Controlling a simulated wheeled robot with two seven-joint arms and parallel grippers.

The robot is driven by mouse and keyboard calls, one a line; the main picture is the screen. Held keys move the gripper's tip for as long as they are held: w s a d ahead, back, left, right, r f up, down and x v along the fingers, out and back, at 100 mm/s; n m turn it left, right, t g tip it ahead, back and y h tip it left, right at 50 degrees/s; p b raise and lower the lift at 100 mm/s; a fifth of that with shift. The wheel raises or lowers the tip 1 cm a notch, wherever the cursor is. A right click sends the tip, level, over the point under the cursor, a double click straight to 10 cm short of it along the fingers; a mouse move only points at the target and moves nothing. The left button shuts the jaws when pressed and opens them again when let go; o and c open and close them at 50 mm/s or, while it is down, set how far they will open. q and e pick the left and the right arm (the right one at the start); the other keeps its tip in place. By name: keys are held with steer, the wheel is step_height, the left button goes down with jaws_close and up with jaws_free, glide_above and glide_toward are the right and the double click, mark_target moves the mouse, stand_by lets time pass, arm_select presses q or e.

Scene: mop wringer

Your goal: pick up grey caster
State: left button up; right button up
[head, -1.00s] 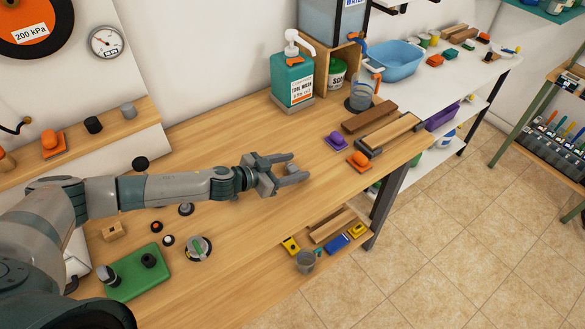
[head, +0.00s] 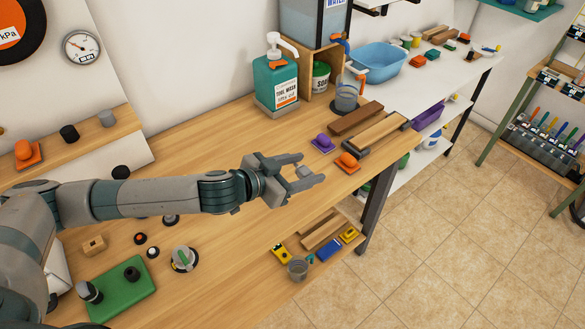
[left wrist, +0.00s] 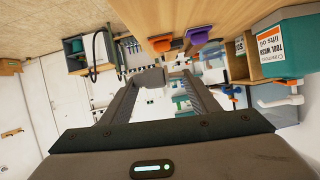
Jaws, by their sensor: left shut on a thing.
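My left gripper (head: 318,174) is held above the middle of the wooden bench in the head view, pointing right. Its fingers are shut on a small grey thing, which I take to be the grey caster (head: 303,171); the fingers hide most of it. In the left wrist view, a grey shape (left wrist: 150,78) shows between the fingertips, and its detail is hard to make out. My right gripper is not in view.
Ahead on the bench (head: 225,135) are a purple piece (head: 324,142), an orange piece (head: 347,161) and a teal soap bottle (head: 276,82). A green plate (head: 122,293) lies at the near left. The back ledge holds a grey cylinder (head: 107,119).

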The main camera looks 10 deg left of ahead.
arm_select(q)
steer(key=shift+s+d+r, duration=0.4)
steer(key=shift+s+d, duration=0.05)
steer(key=shift+d, duration=0.05)
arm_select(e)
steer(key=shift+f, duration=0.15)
arm_select(q)
steer(key=shift+w+r, duration=0.3)
steer(key=shift+r, duration=0.1)
steer(key=w+a+r+n+t+y+b, duration=0.1)
steer(key=a+r+n+y+b, duration=0.1)
steer(key=r, duration=0.6)
steer(key=w+a+r+n+t+y+b, duration=0.1)
steer(key=a+r+n+y, duration=0.4)
steer(key=a+r+y, duration=0.1)
steer(key=shift+a+r+b, duration=0.4)
steer(key=shift+a+r, duration=0.45)
steer(key=shift+a, duration=0.3)
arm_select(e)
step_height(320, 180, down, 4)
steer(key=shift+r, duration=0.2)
arm_select(q)
steer(key=shift+w, duration=0.15)
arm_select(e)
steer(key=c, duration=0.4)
arm_select(q)
steer(key=shift+t, duration=0.3)
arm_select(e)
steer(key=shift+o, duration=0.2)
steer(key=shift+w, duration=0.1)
